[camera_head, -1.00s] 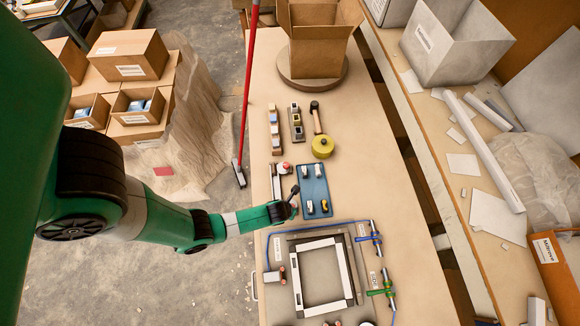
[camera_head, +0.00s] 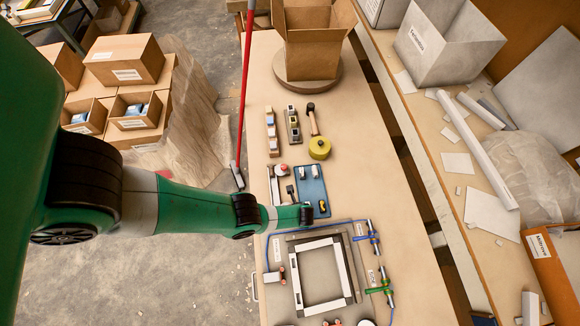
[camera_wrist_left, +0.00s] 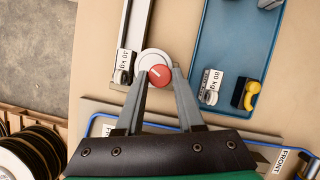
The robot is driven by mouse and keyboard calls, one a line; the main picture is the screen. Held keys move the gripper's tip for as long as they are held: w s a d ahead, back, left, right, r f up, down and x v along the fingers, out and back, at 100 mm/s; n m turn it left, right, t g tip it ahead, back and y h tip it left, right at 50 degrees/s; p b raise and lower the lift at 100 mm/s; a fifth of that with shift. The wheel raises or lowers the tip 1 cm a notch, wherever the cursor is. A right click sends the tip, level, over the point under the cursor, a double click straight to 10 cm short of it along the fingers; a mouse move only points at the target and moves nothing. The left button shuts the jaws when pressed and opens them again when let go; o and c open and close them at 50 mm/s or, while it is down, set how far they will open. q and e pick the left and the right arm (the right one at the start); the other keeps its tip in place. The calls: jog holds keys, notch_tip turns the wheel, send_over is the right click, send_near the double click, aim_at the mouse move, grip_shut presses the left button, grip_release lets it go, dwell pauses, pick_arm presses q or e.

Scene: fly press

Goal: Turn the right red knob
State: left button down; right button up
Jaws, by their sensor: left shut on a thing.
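In the left wrist view a round red knob (camera_wrist_left: 160,75) with a white pointer line sits on a white round base. The two grey fingers of my left gripper (camera_wrist_left: 161,72) are shut on it, one at each side. My right gripper is in neither view.
A rail with a 40 kg label (camera_wrist_left: 124,65) lies close at the left. A blue tray (camera_wrist_left: 228,45) with several small pieces is at the right. A frame fixture (camera_head: 348,270) lies nearer.

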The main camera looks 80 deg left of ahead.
pick_arm(q)
jog(key=n, duration=0.1)
jog(key=n+g+b, duration=0.1)
jog(key=n, duration=0.1)
jog(key=shift+w+f+n+h+b, duration=0.15)
jog(key=shift+w+n+h+b, duration=0.05)
jog(key=shift+n+h+b, duration=0.1)
jog(key=shift+n+g+h+b, duration=0.3)
jog(key=shift+n+g+b, duration=0.25)
jog(key=shift+n, duration=0.55)
jog(key=shift+a, duration=0.1)
jog(key=c, duration=0.5)
grip_release()
jog(key=shift+r, duration=0.25)
